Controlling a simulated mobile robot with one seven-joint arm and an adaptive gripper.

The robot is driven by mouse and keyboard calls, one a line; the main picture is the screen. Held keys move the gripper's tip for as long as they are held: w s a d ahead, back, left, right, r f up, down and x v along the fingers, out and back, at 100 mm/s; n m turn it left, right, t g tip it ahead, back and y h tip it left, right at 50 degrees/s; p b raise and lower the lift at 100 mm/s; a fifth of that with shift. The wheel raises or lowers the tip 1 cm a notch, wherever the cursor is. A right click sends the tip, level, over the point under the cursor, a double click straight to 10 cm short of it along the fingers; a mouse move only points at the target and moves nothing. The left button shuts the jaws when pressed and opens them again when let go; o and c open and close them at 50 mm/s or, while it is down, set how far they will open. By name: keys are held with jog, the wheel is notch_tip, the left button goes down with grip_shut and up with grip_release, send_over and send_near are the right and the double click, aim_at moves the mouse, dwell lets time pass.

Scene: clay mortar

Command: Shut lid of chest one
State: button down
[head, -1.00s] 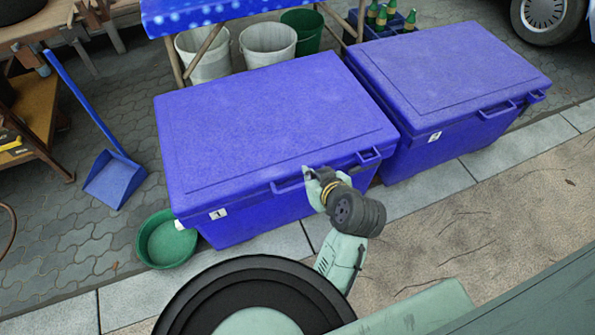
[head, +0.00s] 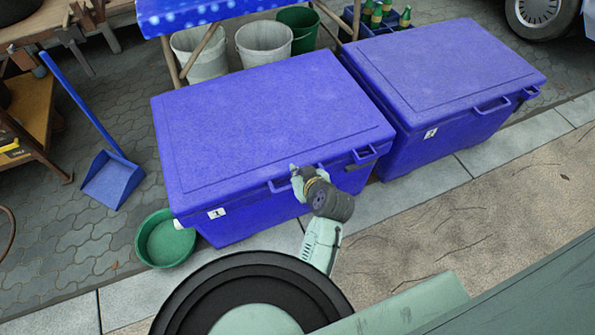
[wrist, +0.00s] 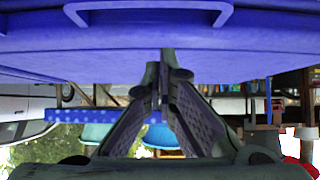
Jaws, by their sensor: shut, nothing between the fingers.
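Chest one (head: 245,228) is a large blue chest with a white label marked 1 on its front. Its blue lid (head: 275,115) lies flat over the body; I see no clear gap along the front edge. A front handle (head: 280,185) sits near my gripper. My gripper (head: 294,169) is shut and empty, at the front edge of the lid near its middle; I cannot tell whether it touches. In the wrist view, the closed fingers (wrist: 163,75) point at a blue surface with a handle (wrist: 150,12), and that view looks upside down.
A second blue chest (head: 450,75) stands close on the right. A green basin (head: 165,240) sits by the left front corner, with a blue dustpan (head: 112,180) farther left. Buckets (head: 265,42) stand behind. Open pavement (head: 480,205) lies in front.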

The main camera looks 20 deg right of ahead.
notch_tip(320, 180, down, 6)
jog(key=s+b, duration=0.1)
jog(key=b, duration=0.3)
jog(key=shift+f, duration=0.15)
jog(key=shift+f, duration=0.15)
